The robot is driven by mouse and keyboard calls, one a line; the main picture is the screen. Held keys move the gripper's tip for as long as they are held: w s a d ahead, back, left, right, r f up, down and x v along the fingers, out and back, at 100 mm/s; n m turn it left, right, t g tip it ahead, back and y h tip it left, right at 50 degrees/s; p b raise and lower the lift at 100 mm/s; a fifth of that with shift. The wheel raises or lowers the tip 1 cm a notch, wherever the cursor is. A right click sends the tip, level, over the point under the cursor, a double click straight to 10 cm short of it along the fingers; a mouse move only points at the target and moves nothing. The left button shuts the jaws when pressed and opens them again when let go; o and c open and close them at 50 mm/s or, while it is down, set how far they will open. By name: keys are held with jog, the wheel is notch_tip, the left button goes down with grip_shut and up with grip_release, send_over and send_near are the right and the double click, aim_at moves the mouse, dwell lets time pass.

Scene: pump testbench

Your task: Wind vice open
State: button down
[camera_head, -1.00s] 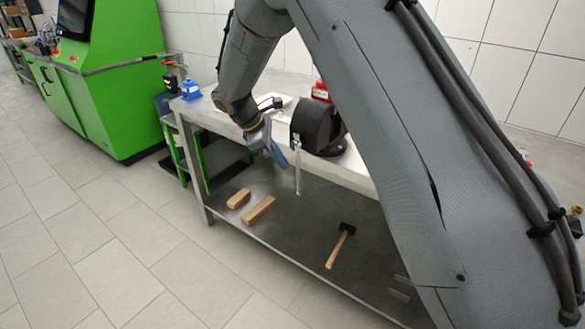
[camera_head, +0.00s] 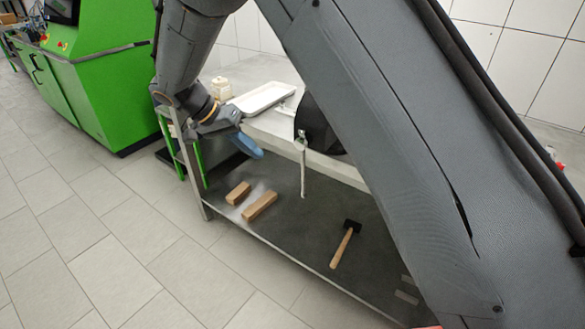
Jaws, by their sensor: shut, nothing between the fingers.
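The black vice (camera_head: 318,122) stands at the front edge of the bench, partly hidden behind my arm. Its silver handle bar (camera_head: 303,168) hangs down almost vertically from the screw in front of the bench edge. The vice jaws are hidden, so their gap cannot be seen. My gripper (camera_head: 254,148), with blue fingers, is to the left of the handle and clear of it. It is shut and empty, pointing to the right and down in front of the bench edge.
A white tray (camera_head: 262,98) and a small cream container (camera_head: 220,88) stand on the bench top. Two wooden blocks (camera_head: 238,193) (camera_head: 260,206) and a hammer (camera_head: 346,244) lie on the lower shelf (camera_head: 290,230). A green machine (camera_head: 100,95) stands at the left.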

aim_at(304, 165)
jog(key=d+f+m+p, duration=0.1)
jog(key=d+f+p, duration=0.4)
jog(key=d+f, duration=0.3)
jog(key=shift+d+p, duration=0.3)
jog(key=shift+d, duration=0.5)
jog(key=shift+s+d+f+b, duration=0.1)
jog(key=shift+s+d+b, duration=0.35)
jog(key=shift+b, duration=0.15)
jog(key=shift+w, duration=0.1)
